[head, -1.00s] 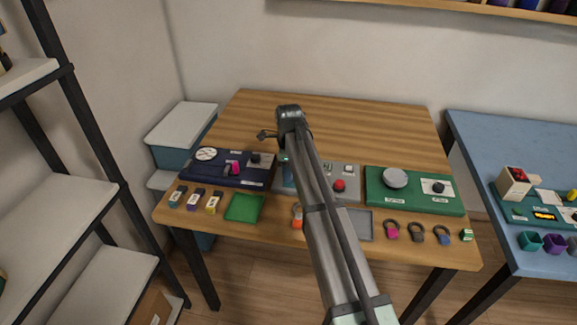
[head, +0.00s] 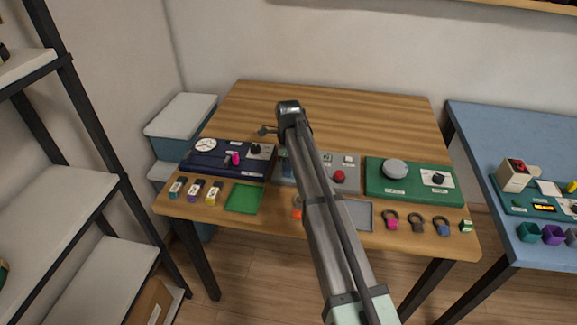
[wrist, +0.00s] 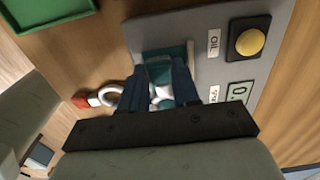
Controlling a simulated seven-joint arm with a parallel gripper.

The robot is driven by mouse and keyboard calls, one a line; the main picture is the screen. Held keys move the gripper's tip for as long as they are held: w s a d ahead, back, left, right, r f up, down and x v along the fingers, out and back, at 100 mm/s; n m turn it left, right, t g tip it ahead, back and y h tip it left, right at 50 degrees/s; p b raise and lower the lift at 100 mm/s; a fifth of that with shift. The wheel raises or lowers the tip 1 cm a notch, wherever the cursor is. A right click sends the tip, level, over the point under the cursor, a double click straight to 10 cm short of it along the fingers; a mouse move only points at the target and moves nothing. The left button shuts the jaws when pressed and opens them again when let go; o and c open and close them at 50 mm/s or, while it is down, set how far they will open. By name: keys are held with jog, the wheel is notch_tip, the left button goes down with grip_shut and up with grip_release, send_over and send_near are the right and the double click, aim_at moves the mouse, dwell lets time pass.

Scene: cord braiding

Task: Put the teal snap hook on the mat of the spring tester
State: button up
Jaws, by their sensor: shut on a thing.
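My gripper (wrist: 165,85) is shut in the wrist view over the grey station (wrist: 205,45). Between its fingers is a small white and teal piece (wrist: 163,93), which looks like the teal snap hook; the fingers hide most of it. Around the fingertips is a framed teal area (wrist: 150,58) of the station. I cannot tell whether the held piece touches it. In the head view my arm hides the gripper and the held piece. The station labels in the head view are too small to read, so I cannot tell which is the spring tester.
A navy station (head: 215,165) with a dial stands left, a green station (head: 400,190) with a grey disc right. The table's back is clear.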

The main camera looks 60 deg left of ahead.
jog(key=shift+f, duration=0.3)
dwell(0.5)
jog(key=o, duration=1.1)
jog(key=shift+r, duration=0.1)
notch_tip(320, 180, up, 11)
jog(key=shift+f, duration=0.1)
dwell(0.8)
